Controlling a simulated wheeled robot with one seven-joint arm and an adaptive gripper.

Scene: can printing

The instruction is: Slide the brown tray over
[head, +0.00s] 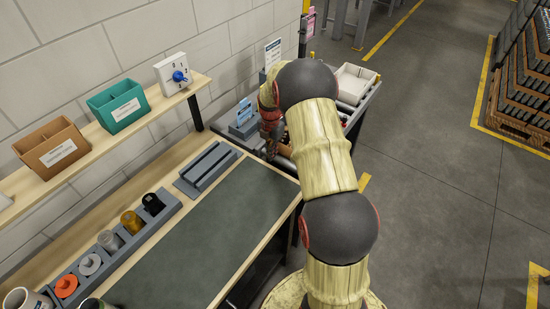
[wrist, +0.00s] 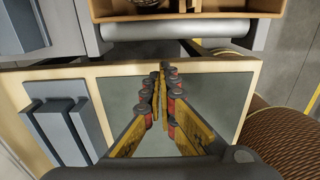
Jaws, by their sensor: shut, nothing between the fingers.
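The brown tray (wrist: 220,15) shows at the top edge of the wrist view, just beyond a grey roller bar. Only its near part is in frame, with some dark and metallic things inside. In the head view my arm hides most of that area. My gripper (wrist: 162,70) has its yellow fingers shut with nothing between them. In the wrist view its tips appear below the roller bar, apart from the tray in the picture. In the head view my gripper (head: 270,148) is by the far end of the workbench, partly hidden by my arm.
The workbench has a dark mat (head: 205,235), a grey grooved block (head: 208,168) and a row of coloured cups (head: 131,221). A shelf holds a brown bin (head: 52,146) and a green bin (head: 118,106). A white tray (head: 354,82) is behind my arm.

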